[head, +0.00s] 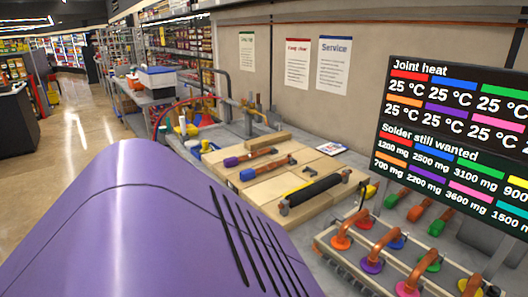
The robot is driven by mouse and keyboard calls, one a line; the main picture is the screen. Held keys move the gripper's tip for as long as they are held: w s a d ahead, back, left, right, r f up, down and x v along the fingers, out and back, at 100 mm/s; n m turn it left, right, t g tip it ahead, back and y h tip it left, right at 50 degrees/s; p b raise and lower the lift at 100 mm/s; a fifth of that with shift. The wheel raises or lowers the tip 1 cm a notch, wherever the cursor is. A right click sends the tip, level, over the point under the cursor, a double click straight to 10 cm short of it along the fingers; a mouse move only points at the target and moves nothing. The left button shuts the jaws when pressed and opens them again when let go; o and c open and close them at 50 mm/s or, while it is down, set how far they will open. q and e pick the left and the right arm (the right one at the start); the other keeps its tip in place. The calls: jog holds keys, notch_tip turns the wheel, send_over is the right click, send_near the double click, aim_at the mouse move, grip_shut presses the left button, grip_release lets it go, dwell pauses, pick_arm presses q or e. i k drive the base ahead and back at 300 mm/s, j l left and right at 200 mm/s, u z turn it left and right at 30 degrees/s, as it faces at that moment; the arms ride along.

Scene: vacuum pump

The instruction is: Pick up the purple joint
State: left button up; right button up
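A joint with a purple ring (372,266) shows at the lower right, at the end of a bent copper pipe in a rack (345,262). Joints with orange, blue, pink, green and yellow rings sit around it in the same rack. A separate copper piece with a purple end (231,161) lies on the wooden boards in the middle of the bench. Neither of my grippers is in view, and nothing visible touches the purple-ringed joint.
A large purple slotted surface fills the lower left and hides what is behind it. A blue-ended copper piece (262,172) and a black cylinder (316,193) lie on the boards. A dark screen (455,140) stands above the rack. Store aisles are behind left.

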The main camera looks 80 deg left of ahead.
aim_at(233, 161)
jog(key=i+j+u, duration=0.15)
jog(key=u, duration=0.2)
jog(key=i+j+u, duration=0.1)
jog(key=u, duration=0.25)
jog(key=i+u, duration=0.35)
jog(key=k+u, duration=0.1)
jog(key=u, duration=1.6)
jog(key=j+z, duration=0.1)
jog(key=z, duration=0.25)
jog(key=i+j+z, duration=0.1)
jog(key=z, duration=0.25)
jog(key=j+z, duration=0.1)
jog(key=z, duration=0.25)
jog(key=j+z, duration=0.3)
jog(key=j, duration=0.25)
jog(key=j+z, duration=0.35)
jog(key=j, duration=0.15)
